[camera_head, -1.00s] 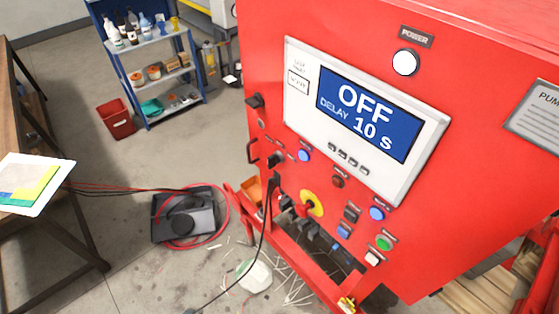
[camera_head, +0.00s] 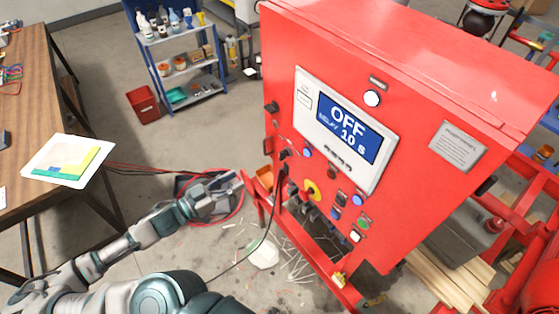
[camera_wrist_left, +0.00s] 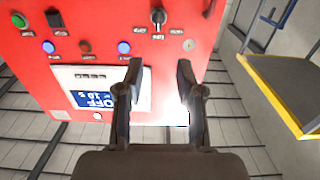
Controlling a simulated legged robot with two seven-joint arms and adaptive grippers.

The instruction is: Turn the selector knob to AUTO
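The selector knob is a dark knob with a light pointer on the red panel; in the head view it sits at the panel's left side (camera_head: 284,154). In the left wrist view, where the panel appears upside down, the knob (camera_wrist_left: 158,17) is at the top with small labels around it, too small to read. My left gripper (camera_head: 238,181) is left of and below the knob, apart from the panel. In the wrist view its two dark fingers (camera_wrist_left: 159,66) are spread with nothing between them. The panel display (camera_head: 346,131) reads OFF, 10 s. My right gripper is not in view.
The red cabinet (camera_head: 420,100) carries several buttons, a yellow-backed knob (camera_head: 313,191) and a black cable (camera_head: 262,240) hanging in front. A wooden workbench (camera_head: 35,110) stands left, a blue shelf (camera_head: 180,52) behind.

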